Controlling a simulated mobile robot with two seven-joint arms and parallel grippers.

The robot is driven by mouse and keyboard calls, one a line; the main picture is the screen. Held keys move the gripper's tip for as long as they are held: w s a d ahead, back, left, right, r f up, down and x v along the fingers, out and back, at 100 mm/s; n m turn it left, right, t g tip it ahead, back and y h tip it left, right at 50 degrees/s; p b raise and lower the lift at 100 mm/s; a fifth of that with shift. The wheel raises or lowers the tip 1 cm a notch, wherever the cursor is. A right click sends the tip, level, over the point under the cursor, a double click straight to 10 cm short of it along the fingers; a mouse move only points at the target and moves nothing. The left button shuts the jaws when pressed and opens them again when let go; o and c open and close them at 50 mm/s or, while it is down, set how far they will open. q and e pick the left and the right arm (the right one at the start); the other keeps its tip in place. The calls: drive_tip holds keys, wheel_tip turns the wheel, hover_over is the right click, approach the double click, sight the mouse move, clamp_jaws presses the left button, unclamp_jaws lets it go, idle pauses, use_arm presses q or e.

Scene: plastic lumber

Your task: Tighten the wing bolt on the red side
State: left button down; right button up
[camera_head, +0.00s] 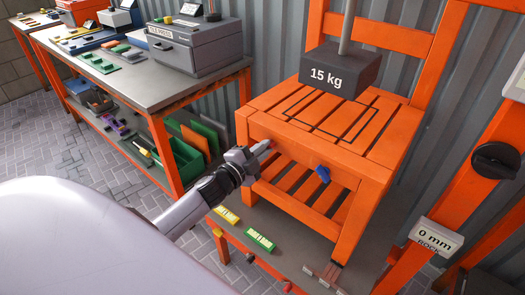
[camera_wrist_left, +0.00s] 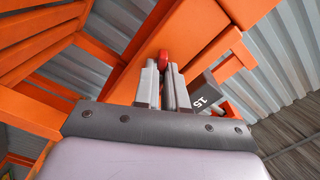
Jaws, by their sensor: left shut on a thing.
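The red wing bolt (camera_head: 268,143) is on the front left of the orange slatted chair (camera_head: 300,150). It also shows as a red knob (camera_wrist_left: 163,58) between my fingertips in the left wrist view. My left gripper (camera_head: 262,149) is shut on the red wing bolt, and its fingers (camera_wrist_left: 164,75) cover part of it. A blue wing bolt (camera_head: 322,173) sticks out of the chair's front right. My right gripper is not in view.
A grey 15 kg weight (camera_head: 340,73) hangs on a rod over the seat. Yellow (camera_head: 226,214) and green (camera_head: 260,239) labelled blocks lie on the low platform below. A 0 mm gauge (camera_head: 438,237) is on the orange post at right. A workbench (camera_head: 135,88) stands at left.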

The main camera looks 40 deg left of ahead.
use_arm(q)
drive_tip(key=m+b, duration=0.1)
drive_tip(key=m, duration=0.4)
drive_tip(key=shift+m, duration=0.3)
idle(0.4)
drive_tip(key=c, duration=1.2)
unclamp_jaws()
drive_tip(key=s, duration=0.7)
drive_tip(key=shift+a+b, duration=0.3)
drive_tip(key=shift+s, duration=0.1)
